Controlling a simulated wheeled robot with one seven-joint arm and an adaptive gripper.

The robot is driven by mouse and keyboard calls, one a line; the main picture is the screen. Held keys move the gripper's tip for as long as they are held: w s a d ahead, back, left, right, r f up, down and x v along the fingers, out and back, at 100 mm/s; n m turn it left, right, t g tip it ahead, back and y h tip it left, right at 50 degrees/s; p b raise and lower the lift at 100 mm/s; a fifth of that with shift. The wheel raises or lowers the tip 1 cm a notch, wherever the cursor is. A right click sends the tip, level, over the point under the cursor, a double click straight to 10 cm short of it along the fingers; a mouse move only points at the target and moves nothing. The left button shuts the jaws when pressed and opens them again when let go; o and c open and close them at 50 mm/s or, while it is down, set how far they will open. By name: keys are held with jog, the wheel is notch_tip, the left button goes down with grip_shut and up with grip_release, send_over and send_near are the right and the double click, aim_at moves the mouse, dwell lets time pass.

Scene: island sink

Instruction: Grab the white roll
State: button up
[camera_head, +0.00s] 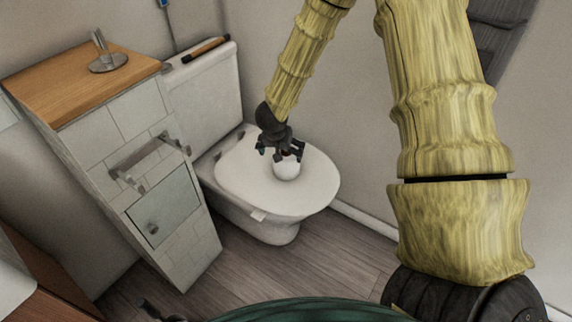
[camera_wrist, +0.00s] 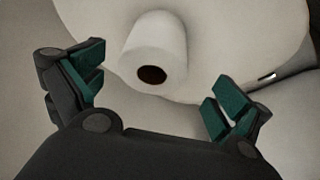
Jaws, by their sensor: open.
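The white roll (camera_head: 286,169) rests on the closed toilet lid (camera_head: 245,172) in the head view. In the wrist view the white roll (camera_wrist: 152,45) shows its dark core hole, and it lies ahead of the fingertips, between their two sides. My gripper (camera_head: 281,153) is just above and beside the roll in the head view, partly covering it. In the wrist view my gripper (camera_wrist: 160,88) is open, with its green-padded fingers spread wide and nothing between them. I cannot tell whether a finger touches the roll.
A tiled cabinet (camera_head: 130,122) with a wooden top stands left of the toilet. It carries a metal holder (camera_head: 107,60) on top and a rail (camera_head: 148,158) on its side. The toilet tank (camera_head: 204,95) is behind the lid. The wall is close on the right.

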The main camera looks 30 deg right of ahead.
jog(key=b+x, duration=0.1)
jog(key=x, duration=0.3)
jog(key=shift+d+b+x, duration=0.2)
jog(key=shift+b+x, duration=0.25)
jog(key=shift+x, duration=0.85)
jog(key=shift+d+b+x, duration=0.25)
jog(key=shift+b+x, duration=0.15)
jog(key=shift+x, duration=0.85)
jog(key=shift+r, duration=0.15)
jog(key=shift+c, duration=0.2)
jog(key=c, duration=0.9)
